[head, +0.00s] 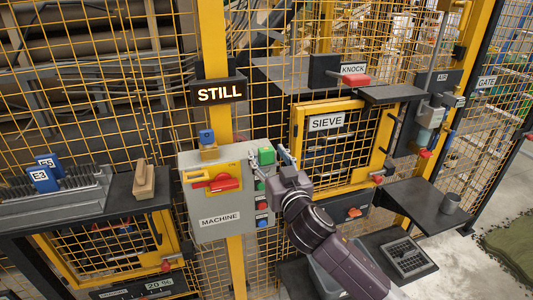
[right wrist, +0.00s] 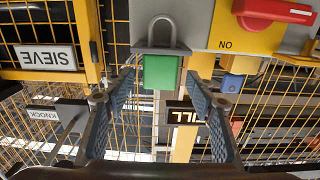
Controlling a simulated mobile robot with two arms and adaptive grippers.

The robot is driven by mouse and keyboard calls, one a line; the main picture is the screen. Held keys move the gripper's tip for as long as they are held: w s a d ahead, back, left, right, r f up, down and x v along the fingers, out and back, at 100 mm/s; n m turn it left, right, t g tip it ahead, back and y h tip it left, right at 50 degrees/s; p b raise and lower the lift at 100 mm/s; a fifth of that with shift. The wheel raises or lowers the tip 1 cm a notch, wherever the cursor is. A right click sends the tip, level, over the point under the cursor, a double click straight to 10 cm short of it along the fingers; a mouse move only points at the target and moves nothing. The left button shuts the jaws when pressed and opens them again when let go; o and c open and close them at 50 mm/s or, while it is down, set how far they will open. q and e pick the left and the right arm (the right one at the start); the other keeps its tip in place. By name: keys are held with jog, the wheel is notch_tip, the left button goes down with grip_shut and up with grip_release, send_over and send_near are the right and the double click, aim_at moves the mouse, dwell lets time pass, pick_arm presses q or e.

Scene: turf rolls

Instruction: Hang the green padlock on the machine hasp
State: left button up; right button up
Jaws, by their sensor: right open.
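The green padlock (head: 266,156) is at the upper right corner of the grey machine box (head: 220,228). In the right wrist view the green padlock (right wrist: 160,72) shows its grey shackle against the box; that view is upside down. My right gripper (head: 277,165) is at the padlock. Its two fingers are apart, one on each side of the green body, with gaps visible (right wrist: 158,105). The machine switch has a red handle (head: 224,183) on a yellow plate (head: 211,172). The hasp cannot be clearly made out. My left gripper is not in view.
A blue padlock (head: 207,137) sits above the box. Coloured buttons (head: 262,221) line the box's right side. The yellow post (head: 212,45) with the STILL sign (head: 219,93) rises behind. The SIEVE door (head: 340,150) and a dark shelf (head: 428,205) are right.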

jog(key=shift+x, duration=1.05)
jog(key=shift+s, duration=0.1)
jog(key=c, duration=1.3)
